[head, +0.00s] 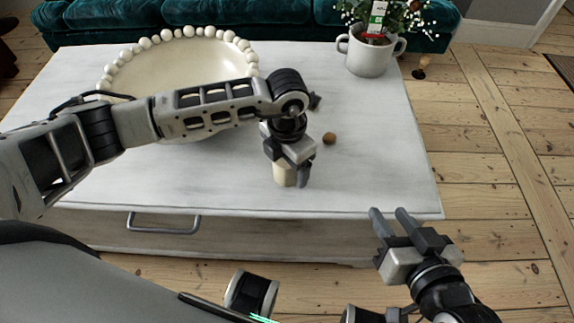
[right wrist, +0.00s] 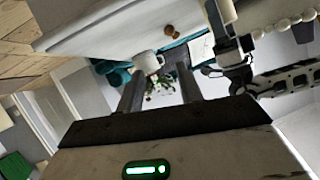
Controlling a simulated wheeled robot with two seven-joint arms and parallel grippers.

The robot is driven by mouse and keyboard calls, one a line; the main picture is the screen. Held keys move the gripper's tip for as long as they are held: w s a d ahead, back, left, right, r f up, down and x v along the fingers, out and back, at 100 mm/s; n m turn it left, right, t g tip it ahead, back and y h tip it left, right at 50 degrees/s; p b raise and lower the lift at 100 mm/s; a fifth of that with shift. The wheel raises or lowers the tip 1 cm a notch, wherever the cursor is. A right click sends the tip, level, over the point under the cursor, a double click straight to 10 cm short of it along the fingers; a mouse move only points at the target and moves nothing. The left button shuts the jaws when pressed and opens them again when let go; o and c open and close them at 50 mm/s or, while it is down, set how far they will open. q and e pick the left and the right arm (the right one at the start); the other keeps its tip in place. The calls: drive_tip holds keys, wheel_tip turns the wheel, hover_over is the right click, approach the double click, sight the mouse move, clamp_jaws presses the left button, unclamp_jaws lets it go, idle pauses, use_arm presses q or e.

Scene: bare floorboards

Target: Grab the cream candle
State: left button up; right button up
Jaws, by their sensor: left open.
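The cream candle (head: 284,176) stands upright on the white table, near its front edge, in the head view. My left gripper (head: 291,168) points down over it with its jaws open and a finger on the candle's right side. The gripper hides the candle's upper part, and I cannot tell whether the fingers touch it. My right gripper (head: 391,217) is open and empty, off the table's front right corner. Its two fingers stand apart in the right wrist view (right wrist: 158,92).
The white table (head: 390,165) holds a large beaded bowl (head: 190,62) at the back left. A white two-handled pot (head: 368,55) with a plant stands at the back right. A teal sofa (head: 280,14) is behind.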

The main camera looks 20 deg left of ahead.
use_arm(q)
drive_tip(key=c, duration=1.2)
drive_tip(key=shift+o, duration=0.2)
drive_tip(key=shift+r, duration=0.1)
